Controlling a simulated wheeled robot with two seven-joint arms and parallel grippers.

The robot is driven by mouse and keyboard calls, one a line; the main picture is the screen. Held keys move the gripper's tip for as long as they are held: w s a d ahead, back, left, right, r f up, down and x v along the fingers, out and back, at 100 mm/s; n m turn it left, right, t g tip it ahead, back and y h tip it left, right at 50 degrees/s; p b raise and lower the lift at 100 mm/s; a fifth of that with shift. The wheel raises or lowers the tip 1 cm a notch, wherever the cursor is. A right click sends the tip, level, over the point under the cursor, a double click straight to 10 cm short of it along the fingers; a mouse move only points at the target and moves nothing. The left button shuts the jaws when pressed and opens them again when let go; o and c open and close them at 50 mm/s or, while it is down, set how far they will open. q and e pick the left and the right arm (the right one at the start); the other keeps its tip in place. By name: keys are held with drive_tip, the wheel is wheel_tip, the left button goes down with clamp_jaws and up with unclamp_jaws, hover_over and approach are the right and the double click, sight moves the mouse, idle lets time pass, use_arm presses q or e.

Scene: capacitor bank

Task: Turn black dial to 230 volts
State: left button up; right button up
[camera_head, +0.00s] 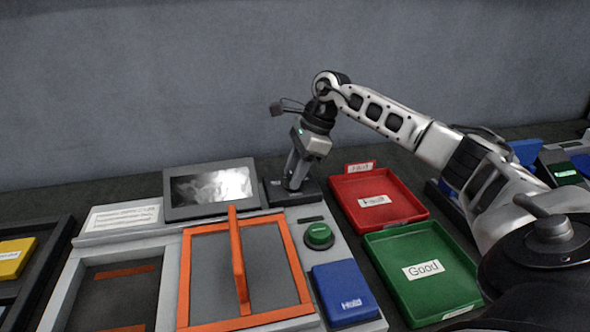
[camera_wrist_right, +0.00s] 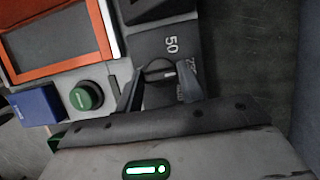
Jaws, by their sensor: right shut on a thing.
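The black dial (camera_wrist_right: 160,70) sits on a dark panel with white voltage marks. "50" reads clearly beside it in the right wrist view; other marks are partly covered by the fingers. My right gripper (camera_wrist_right: 158,88) is shut on the dial, with one finger on each side. In the head view my right gripper (camera_head: 292,186) points down at the dark dial panel (camera_head: 311,189) at the back, and it hides the dial there. A white pointer line shows on the dial. My left gripper is not in view.
A green knob (camera_head: 319,235), a blue "Hold" block (camera_head: 343,293) and an orange-framed hatch with an upright orange handle (camera_head: 237,258) are nearby. A screen (camera_head: 210,189) stands left of the panel. Red (camera_head: 409,210) and green (camera_head: 384,247) trays lie right.

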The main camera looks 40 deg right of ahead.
drive_tip(key=o, duration=1)
drive_tip(key=p+v, duration=0.1)
drive_tip(key=v, duration=1.5)
